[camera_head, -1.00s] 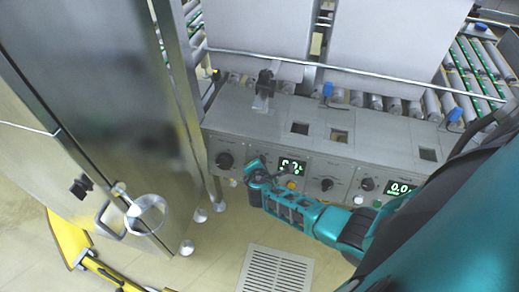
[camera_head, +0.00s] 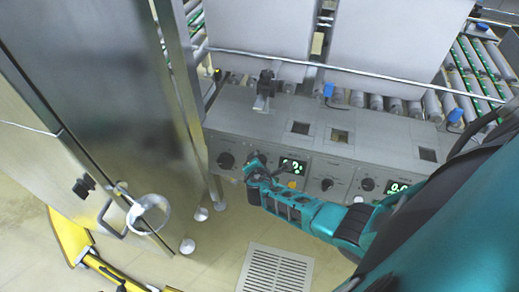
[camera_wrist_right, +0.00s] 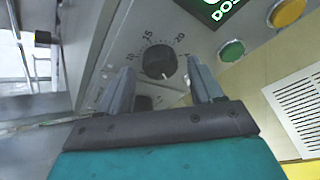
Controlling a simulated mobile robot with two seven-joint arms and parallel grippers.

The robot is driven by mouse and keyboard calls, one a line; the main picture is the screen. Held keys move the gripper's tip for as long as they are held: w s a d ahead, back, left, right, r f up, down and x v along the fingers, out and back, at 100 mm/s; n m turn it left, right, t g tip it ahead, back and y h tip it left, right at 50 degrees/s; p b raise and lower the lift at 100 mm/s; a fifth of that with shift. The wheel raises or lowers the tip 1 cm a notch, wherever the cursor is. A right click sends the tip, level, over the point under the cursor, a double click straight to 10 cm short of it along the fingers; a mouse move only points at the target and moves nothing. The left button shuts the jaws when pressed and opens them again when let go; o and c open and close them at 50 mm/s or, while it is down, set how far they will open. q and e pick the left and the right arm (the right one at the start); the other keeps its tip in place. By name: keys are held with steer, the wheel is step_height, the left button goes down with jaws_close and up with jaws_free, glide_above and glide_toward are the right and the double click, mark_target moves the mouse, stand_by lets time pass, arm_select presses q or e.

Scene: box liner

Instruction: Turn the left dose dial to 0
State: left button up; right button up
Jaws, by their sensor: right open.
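The left dose dial (camera_wrist_right: 160,62) is a round black knob on the grey panel, with printed numbers such as 15 and 20 around it in the right wrist view. My right gripper (camera_wrist_right: 161,78) is open, its two fingers on either side of the dial; I cannot tell whether they touch it. A small pale mark shows on the knob's lower edge. In the head view my right gripper (camera_head: 257,165) hides this dial, just left of a green-lit display (camera_head: 292,166) whose figures I cannot read surely. My left gripper is not in view.
More knobs (camera_head: 327,184) and a second display (camera_head: 397,187) are to the right. In the wrist view, a green button (camera_wrist_right: 231,50) and yellow button (camera_wrist_right: 287,12) are close to the right finger. A steel cabinet (camera_head: 110,90) stands left.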

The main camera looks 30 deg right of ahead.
steer(key=p+v, duration=0.4)
steer(key=v, duration=0.9)
steer(key=shift+p, duration=0.35)
steer(key=s+a+r+m+t+y, duration=0.1)
steer(key=s+a+r+m+y, duration=0.5)
steer(key=m, duration=0.9)
steer(key=s+r+y, duration=0.1)
steer(key=s+y, duration=0.1)
steer(key=shift+s+a+r, duration=0.15)
steer(key=shift+s+a, duration=0.1)
steer(key=shift+r+m+t, duration=0.4)
steer(key=shift+r+m, duration=0.1)
steer(key=shift+c, duration=0.3)
